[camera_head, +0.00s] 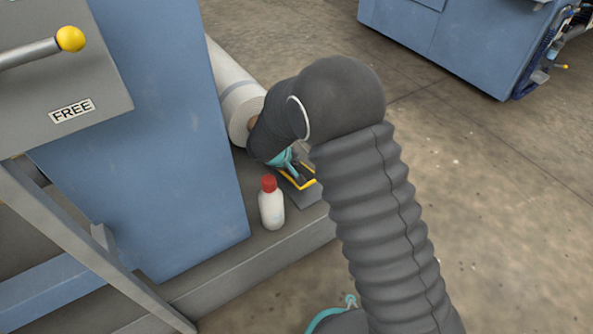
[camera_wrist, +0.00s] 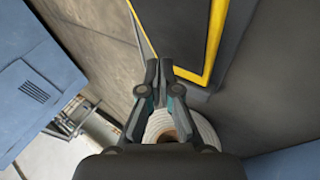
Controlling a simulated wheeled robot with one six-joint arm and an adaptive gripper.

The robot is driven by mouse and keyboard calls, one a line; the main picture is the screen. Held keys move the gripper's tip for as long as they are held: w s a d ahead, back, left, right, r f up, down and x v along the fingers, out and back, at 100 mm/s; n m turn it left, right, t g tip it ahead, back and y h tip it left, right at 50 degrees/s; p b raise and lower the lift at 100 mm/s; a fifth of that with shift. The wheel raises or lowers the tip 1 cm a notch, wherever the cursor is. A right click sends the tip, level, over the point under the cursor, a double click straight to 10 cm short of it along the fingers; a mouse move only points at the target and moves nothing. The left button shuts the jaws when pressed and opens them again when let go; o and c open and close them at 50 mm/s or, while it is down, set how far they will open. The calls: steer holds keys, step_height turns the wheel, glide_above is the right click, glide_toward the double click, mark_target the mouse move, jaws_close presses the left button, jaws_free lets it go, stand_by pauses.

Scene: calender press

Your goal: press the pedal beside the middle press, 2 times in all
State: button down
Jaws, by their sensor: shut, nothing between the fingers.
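The pedal (camera_head: 309,188) is a dark plate with a yellow border, low on the grey plinth beside a blue press (camera_head: 170,120). In the wrist view the pedal (camera_wrist: 178,30) fills the top middle, its yellow edge running down the right. My gripper (camera_head: 298,176) points down at the pedal, and my arm hides part of it. In the wrist view my gripper (camera_wrist: 159,66) has its fingertips together and empty, over the pedal's near part. I cannot tell whether the tips touch the pedal or whether it is pushed down.
A white bottle with a red cap (camera_head: 271,205) stands on the plinth just left of the pedal. A large pale roll (camera_head: 237,100) lies behind it. A lever with a yellow knob (camera_head: 70,39) and a FREE label (camera_head: 72,111) are at upper left. Open floor (camera_head: 500,210) lies right.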

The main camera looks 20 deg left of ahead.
mark_target(297, 171)
steer(key=shift+f, duration=0.1)
stand_by(0.5)
steer(key=shift+s+d+f, duration=0.1)
steer(key=shift+f, duration=0.2)
steer(key=shift+s+d+f, duration=0.15)
steer(key=shift+d+f, duration=0.05)
steer(key=shift+f, duration=0.45)
steer(key=shift+s+d+f, duration=0.1)
steer(key=shift+d+f, duration=0.05)
steer(key=shift+f, duration=0.45)
stand_by(1.5)
steer(key=shift+r, duration=0.1)
steer(key=shift+w+a+r+p, duration=0.2)
steer(key=shift+a+r+p, duration=0.1)
steer(key=shift+r, duration=0.5)
steer(key=shift+w+a+r+p, duration=0.15)
steer(key=shift+r+p, duration=0.15)
steer(key=shift+r, duration=0.45)
steer(key=shift+r, duration=0.15)
steer(key=shift+w+a+r+p, duration=0.2)
steer(key=shift+r+p, duration=0.25)
steer(key=shift+r, duration=0.3)
steer(key=shift+w+a+r+p, duration=0.15)
steer(key=shift+r+p, duration=0.35)
steer(key=shift+r, duration=0.3)
steer(key=shift+w+a+r+p, duration=0.1)
steer(key=shift+a+r+p, duration=0.1)
steer(key=shift+r+p, duration=0.4)
steer(key=shift+r, duration=0.1)
